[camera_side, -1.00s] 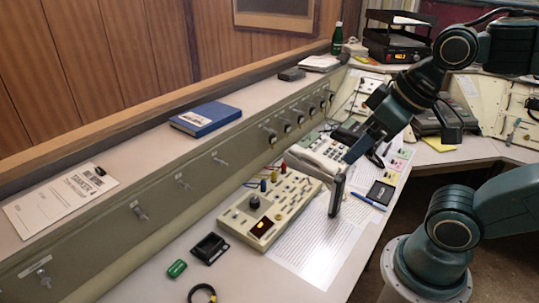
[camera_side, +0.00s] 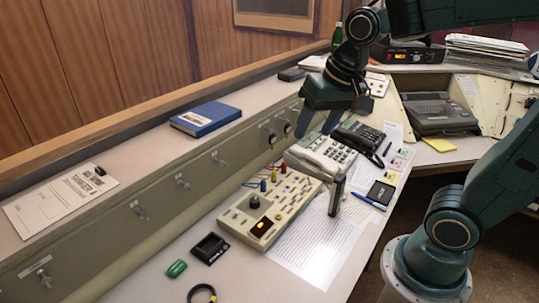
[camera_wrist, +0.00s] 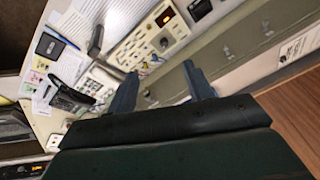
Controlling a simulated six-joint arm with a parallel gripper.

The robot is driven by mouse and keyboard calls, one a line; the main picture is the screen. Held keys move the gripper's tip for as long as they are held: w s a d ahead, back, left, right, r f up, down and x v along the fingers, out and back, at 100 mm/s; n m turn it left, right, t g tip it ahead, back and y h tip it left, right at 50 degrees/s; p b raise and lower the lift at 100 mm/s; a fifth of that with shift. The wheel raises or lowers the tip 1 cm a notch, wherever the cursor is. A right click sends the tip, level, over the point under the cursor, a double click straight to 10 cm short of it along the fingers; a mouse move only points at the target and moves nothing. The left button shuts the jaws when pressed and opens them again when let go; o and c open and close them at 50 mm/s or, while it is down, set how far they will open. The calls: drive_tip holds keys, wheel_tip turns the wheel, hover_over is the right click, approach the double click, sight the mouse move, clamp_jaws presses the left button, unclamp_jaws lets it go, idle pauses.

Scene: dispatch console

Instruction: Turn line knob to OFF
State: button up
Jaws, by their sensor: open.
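The beige line console box (camera_side: 275,205) lies on the desk, with a dark round knob (camera_side: 254,202), a lit amber display and several small keys on top. I take this knob for the line knob; its pointer and labels are too small to read. In the wrist view the console (camera_wrist: 150,40) is at the top, with the knob (camera_wrist: 164,43) beyond my fingers. My gripper (camera_side: 314,128) is open and empty, above the desk's back edge, behind and right of the console. Its two fingers (camera_wrist: 158,70) also show in the wrist view, apart from the knob.
A dark upright handset (camera_side: 337,195) stands right of the console on a printed sheet (camera_side: 312,250). A desk phone (camera_side: 325,155) is behind the console. A panel with several switches (camera_side: 183,182) runs along the back. A green object (camera_side: 176,268) and black tray (camera_side: 210,248) lie at front left.

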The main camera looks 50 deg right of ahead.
drive_tip(key=w+d+f+m+g, duration=0.2)
drive_tip(key=w+f+m, duration=0.45)
drive_tip(key=w, duration=0.45)
drive_tip(key=m+g, duration=0.1)
drive_tip(key=m, duration=0.4)
hover_over(255, 200)
wheel_tip(255, 200, down, 12)
drive_tip(key=shift+s, duration=0.35)
drive_tip(key=shift+f, duration=0.1)
drive_tip(key=shift+w+f, duration=0.2)
drive_tip(key=shift+f, duration=3.2)
drive_tip(key=shift+w+f, duration=0.15)
drive_tip(key=shift+f, duration=3.2)
drive_tip(key=c, duration=1)
